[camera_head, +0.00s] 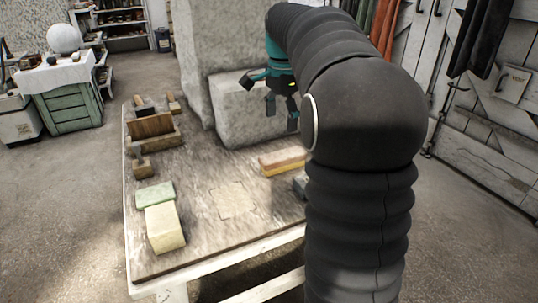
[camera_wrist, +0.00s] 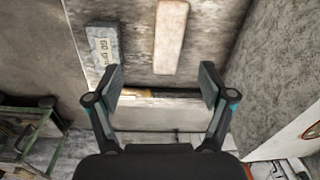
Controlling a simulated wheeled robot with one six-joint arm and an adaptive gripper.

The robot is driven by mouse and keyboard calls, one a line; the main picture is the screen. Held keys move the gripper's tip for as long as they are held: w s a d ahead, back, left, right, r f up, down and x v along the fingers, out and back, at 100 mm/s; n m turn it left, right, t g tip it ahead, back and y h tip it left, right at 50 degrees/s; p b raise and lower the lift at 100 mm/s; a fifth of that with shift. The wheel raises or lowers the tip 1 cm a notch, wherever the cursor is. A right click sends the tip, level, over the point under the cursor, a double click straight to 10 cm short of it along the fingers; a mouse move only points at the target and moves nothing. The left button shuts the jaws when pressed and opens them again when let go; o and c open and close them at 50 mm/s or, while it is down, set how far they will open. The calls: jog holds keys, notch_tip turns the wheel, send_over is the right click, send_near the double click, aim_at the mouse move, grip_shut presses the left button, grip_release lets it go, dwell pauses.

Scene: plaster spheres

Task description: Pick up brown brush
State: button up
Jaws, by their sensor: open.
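A brown block with a yellowish lower layer (camera_head: 283,158), which looks like the brush, lies on the worktable (camera_head: 205,245) near its right side. A long pinkish-tan bar (camera_wrist: 171,36) in the wrist view is probably the same thing. It lies beyond my fingertips, a little right of centre, and nothing grips it. My gripper (camera_head: 270,100) is raised in front of the pale stone blocks, apart from the brush. In the wrist view my gripper (camera_wrist: 162,80) is open, its two fingers wide apart with nothing held between them.
A grey-blue lettered block (camera_wrist: 103,45) lies left of the tan bar. A green block (camera_head: 154,194), a cream block (camera_head: 164,228) and a wooden holder (camera_head: 152,127) stand along the table's left. Large stone blocks (camera_head: 250,112) rise at the back. The table's middle is clear.

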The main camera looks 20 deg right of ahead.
aim_at(283, 154)
jog(key=shift+m, duration=0.7)
jog(key=f, duration=0.3)
jog(key=w+d+f+b, duration=0.1)
jog(key=f, duration=0.2)
jog(key=w+d+f, duration=0.1)
jog(key=f, duration=0.2)
jog(key=shift+w+d+f+b, duration=0.1)
jog(key=shift+f+b, duration=0.25)
jog(key=shift+f, duration=1.05)
jog(key=shift+w+f+b, duration=0.1)
jog(key=shift+f+b, duration=0.25)
jog(key=shift+f, duration=1.05)
jog(key=c, duration=1.3)
